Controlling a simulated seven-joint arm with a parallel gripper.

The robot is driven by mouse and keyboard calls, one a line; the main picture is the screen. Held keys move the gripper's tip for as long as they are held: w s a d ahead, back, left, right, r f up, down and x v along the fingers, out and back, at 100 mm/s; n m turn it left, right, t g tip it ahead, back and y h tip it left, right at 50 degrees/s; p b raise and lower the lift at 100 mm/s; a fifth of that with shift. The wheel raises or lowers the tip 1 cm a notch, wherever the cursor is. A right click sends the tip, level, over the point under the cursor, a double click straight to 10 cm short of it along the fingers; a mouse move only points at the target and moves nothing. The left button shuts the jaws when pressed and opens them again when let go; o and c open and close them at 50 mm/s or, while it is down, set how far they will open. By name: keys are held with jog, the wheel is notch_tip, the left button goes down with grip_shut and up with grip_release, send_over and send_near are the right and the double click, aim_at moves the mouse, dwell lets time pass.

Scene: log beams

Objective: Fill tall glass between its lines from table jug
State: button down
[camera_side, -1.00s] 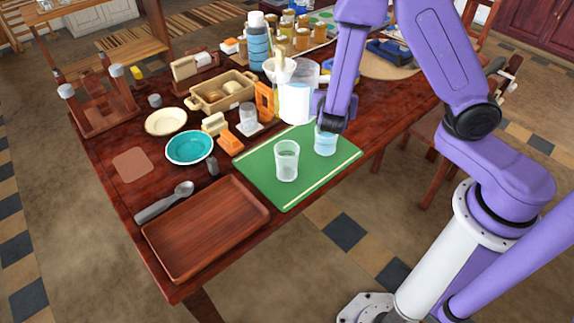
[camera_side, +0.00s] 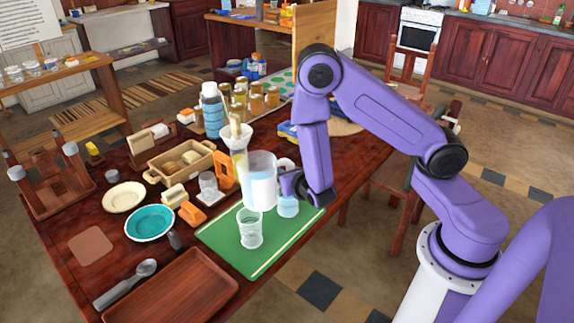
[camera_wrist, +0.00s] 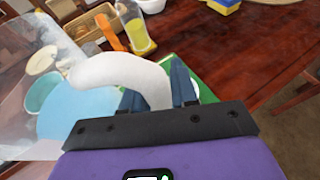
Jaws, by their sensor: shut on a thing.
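My gripper (camera_side: 290,187) is shut on the white curved handle (camera_wrist: 125,72) of the clear jug (camera_side: 258,165). The jug is about upright, with pale blue liquid (camera_wrist: 85,115) in it. In the side view its base is just above and behind the rim of the front clear glass (camera_side: 250,232). That glass stands upright on the green mat (camera_side: 218,238) and looks empty; its lines are too faint to tell. A second glass (camera_side: 288,207) with blue liquid stands behind it to the right, partly hidden by my gripper. No pouring stream shows.
A wooden tray (camera_side: 180,290), teal bowl (camera_side: 150,223) and spoon (camera_side: 125,283) lie left of the mat. The mat's front right is clear.

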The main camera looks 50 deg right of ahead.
jog(key=shift+s+d+r+n+h, duration=0.2)
jog(key=shift+d+r+n+h, duration=0.1)
jog(key=shift+r+n, duration=0.25)
jog(key=shift+s+d+r+n+h, duration=0.15)
jog(key=shift+d+r+n, duration=0.2)
jog(key=shift+n, duration=0.3)
jog(key=shift+s+d+r+n+h, duration=0.2)
jog(key=shift+d+r+n+h, duration=0.05)
jog(key=shift+r+n, duration=0.35)
jog(key=shift+d+f+n+h, duration=0.15)
jog(key=shift+n+h, duration=0.35)
jog(key=shift+n, duration=0.4)
jog(key=shift+a+n+g+h, duration=0.25)
jog(key=shift+n+h, duration=0.35)
jog(key=shift+n, duration=0.3)
